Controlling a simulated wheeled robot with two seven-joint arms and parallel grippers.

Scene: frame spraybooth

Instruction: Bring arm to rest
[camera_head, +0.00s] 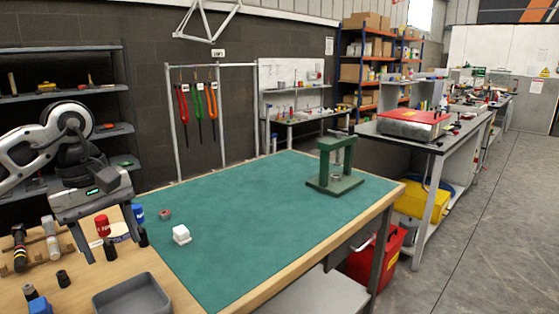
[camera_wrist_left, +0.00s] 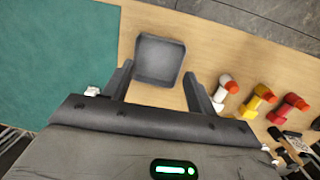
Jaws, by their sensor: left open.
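My left gripper (camera_head: 115,248) hangs over the left end of the workbench, fingers pointing down. Its two fingers are spread apart with nothing between them. In the left wrist view the open left gripper (camera_wrist_left: 162,72) has a grey tray (camera_wrist_left: 160,60) beyond its fingertips, apart from them. My left arm (camera_head: 50,150) comes in from the left, bent, in front of the dark shelves. My right arm and gripper are not in view.
A green mat (camera_head: 250,225) covers most of the bench. The grey tray (camera_head: 132,299) and red and blue containers stand near the gripper. The mat's middle is clear.

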